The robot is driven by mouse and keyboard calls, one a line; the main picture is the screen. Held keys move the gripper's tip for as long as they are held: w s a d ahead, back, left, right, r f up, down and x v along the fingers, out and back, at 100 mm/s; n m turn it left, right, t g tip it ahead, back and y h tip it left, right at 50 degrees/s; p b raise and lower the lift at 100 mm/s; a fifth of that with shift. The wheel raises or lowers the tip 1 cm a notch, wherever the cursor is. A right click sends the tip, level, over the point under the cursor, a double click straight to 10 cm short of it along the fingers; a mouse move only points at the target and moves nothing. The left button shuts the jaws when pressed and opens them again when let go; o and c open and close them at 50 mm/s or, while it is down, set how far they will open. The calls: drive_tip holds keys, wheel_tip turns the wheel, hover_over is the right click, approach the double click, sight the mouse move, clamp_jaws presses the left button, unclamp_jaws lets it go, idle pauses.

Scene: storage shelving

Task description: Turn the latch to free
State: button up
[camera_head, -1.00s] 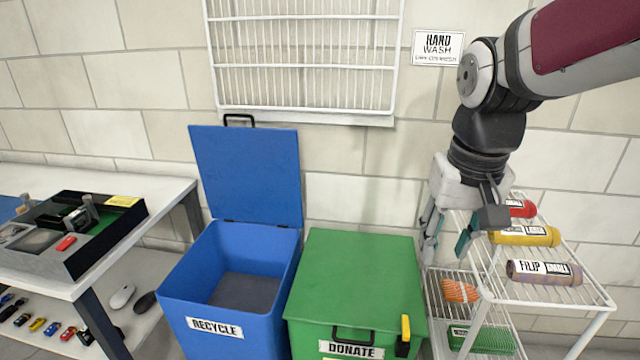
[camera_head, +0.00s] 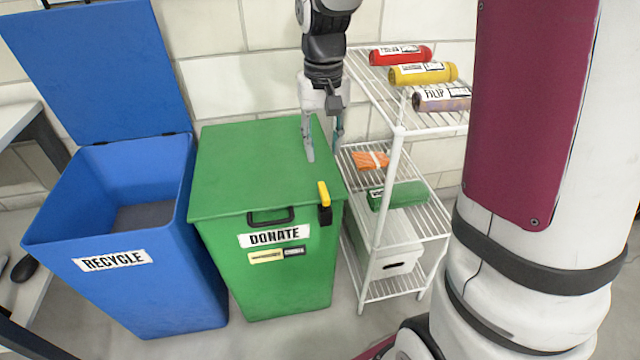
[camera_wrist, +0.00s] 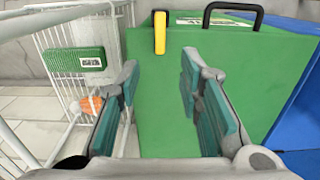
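The latch (camera_head: 324,194) is a yellow handle on a black base at the front right edge of the green DONATE bin (camera_head: 232,175). The bin's lid is closed. In the head view the yellow handle stands up over the lid edge. In the wrist view the latch (camera_wrist: 160,34) is upright at the top centre, ahead of the fingers. My gripper (camera_head: 323,157) points down above the lid's right side, behind the latch and apart from it. It is open with nothing between its fingers, and it also shows open in the wrist view (camera_wrist: 160,95).
A blue RECYCLE bin (camera_head: 150,290) with its lid raised stands left of the green bin. A black handle (camera_head: 270,216) is on the green bin's front. Floor is clear in front.

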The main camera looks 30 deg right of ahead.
sight(323, 186)
wheel_tip(323, 186, down, 11)
drive_tip(key=b, duration=0.4)
drive_tip(key=shift+r, duration=0.2)
drive_tip(key=shift+c, duration=0.5)
clamp_jaws()
